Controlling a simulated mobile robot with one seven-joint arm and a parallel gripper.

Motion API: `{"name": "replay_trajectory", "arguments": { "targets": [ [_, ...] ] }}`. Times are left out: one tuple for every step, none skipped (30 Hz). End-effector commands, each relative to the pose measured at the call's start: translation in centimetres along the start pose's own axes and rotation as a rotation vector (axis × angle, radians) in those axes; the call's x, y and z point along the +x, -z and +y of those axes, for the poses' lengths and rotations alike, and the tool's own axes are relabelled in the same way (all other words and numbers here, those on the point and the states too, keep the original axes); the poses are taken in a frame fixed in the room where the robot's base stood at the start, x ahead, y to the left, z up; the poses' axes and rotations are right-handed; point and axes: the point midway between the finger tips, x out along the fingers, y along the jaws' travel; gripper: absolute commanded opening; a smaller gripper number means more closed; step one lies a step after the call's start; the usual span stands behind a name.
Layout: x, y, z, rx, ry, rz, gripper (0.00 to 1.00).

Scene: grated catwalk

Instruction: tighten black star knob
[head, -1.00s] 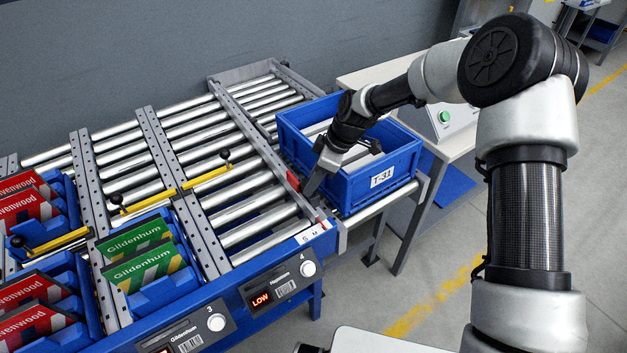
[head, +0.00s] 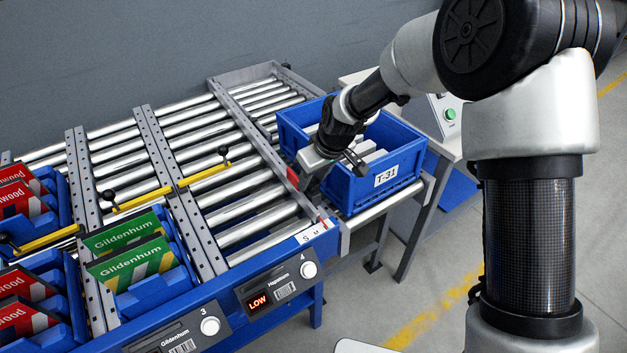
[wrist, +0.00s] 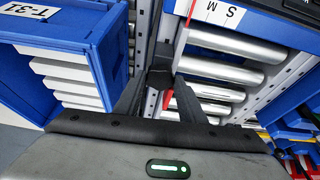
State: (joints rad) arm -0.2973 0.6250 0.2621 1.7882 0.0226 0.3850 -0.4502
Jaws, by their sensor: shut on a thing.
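My gripper (wrist: 160,90) is at the steel divider rail between the roller lane and the blue tote. In the wrist view its two dark fingers close on a small dark piece, which I take to be the black star knob (wrist: 160,74); its star outline cannot be made out. In the head view my gripper (head: 308,184) points down beside the tote's left wall, and the knob is hidden there. A red marker (head: 292,178) sits on the rail just left of my gripper. The scale label with S and M (head: 312,234) is at the lane's front end.
The blue tote T-31 (head: 374,198) with pale boxes stands close on the right of my gripper. Empty rollers (head: 240,196) lie to the left. Yellow bars with black knobs (head: 204,174) cross the lanes. Green Gildenhum boxes (head: 130,262) stand farther left.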

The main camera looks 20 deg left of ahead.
Motion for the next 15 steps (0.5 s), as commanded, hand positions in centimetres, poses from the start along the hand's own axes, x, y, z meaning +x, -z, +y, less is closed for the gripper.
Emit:
{"name": "replay_trajectory", "arguments": {
  "targets": [
    [0.02,0.02,-0.02,0.01,-0.006,0.001,0.14],
    [0.0,0.03,-0.02,0.016,-0.008,0.001,0.14],
    [-0.02,0.05,-0.02,0.022,-0.01,0.001,0.14],
    [-0.03,0.06,-0.03,0.025,-0.012,0.001,0.14],
    [-0.04,0.06,-0.03,0.029,-0.013,0.001,0.14],
    [-0.05,0.06,-0.03,0.032,-0.014,0.001,0.14],
    [-0.06,0.07,-0.03,0.034,-0.015,0.001,0.14],
    [-0.06,0.07,-0.02,0.035,-0.015,0.001,0.14],
    [-0.07,0.07,-0.02,0.036,-0.016,0.001,0.14],
    [-0.07,0.07,-0.01,0.037,-0.016,0.001,0.14],
    [-0.08,0.07,-0.01,0.037,-0.016,0.001,0.14],
    [-0.08,0.07,-0.01,0.037,-0.016,0.001,0.14],
    [-0.08,0.07,-0.01,0.037,-0.016,0.001,0.14],
    [-0.08,0.07,-0.01,0.036,-0.016,0.001,0.14],
    [-0.08,0.07,-0.01,0.036,-0.016,0.001,0.14]
  ]
}}
